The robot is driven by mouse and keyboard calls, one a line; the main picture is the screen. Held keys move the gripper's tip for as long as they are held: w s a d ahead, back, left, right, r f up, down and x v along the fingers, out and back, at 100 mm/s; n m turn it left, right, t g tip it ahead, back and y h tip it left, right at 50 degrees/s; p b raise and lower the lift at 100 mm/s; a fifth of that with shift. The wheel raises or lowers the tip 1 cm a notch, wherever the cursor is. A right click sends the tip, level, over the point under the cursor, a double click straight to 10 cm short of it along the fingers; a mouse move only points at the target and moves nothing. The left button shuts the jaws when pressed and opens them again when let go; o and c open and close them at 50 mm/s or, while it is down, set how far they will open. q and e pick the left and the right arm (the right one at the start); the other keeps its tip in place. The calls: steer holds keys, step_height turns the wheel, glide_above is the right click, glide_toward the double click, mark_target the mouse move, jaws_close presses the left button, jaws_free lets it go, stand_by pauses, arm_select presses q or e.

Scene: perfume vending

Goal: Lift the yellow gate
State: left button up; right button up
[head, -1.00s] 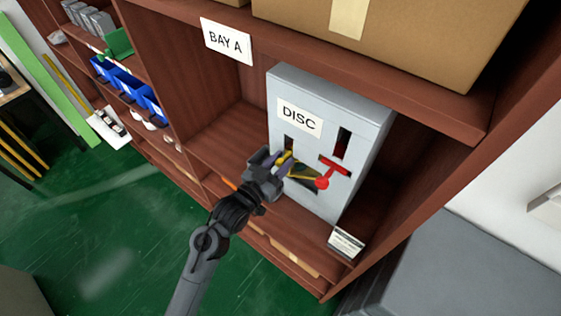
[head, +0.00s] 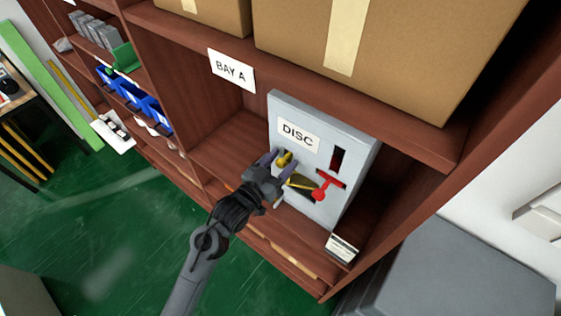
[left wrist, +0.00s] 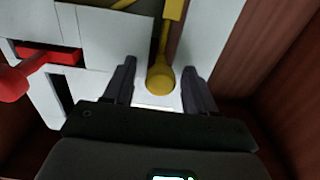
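The yellow gate shows as a yellow knob (head: 285,160) on the front of a grey box (head: 345,140) labelled DISC. In the left wrist view the round yellow knob (left wrist: 160,79) hangs on a thin yellow stem, with a wider yellow piece (left wrist: 173,9) farther along. My left gripper (head: 280,163) is at the front of the box. Its two dark fingers (left wrist: 158,70) are open, one on each side of the knob, with gaps visible between them and it. My right gripper is not in view.
A red lever with a ball end (head: 319,195) sticks out right of my left gripper. The box stands in a brown shelf bay marked BAY A (head: 231,69). Cardboard boxes (head: 400,45) sit on the shelf above. A small card (head: 342,247) stands at the shelf edge.

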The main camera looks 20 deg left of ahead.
arm_select(q)
steer(key=v, duration=1)
steer(key=shift+s+b, duration=0.4)
steer(key=shift+b, duration=0.05)
steer(key=shift+a, duration=0.1)
steer(key=s+a+f+n+g+y, duration=0.1)
steer(key=s+f+g+y, duration=0.1)
steer(key=s+f+g, duration=0.65)
steer(key=s+a+f+g+y, duration=0.1)
steer(key=s+f+g+y, duration=0.35)
steer(key=s, duration=0.75)
step_height(320, 180, up, 19)
steer(key=h+p, duration=0.1)
steer(key=p, duration=1.9)
steer(key=shift+w+g+h, duration=0.25)
steer(key=shift+g+h, duration=0.1)
steer(key=shift+g, duration=0.05)
steer(key=shift+r, duration=0.1)
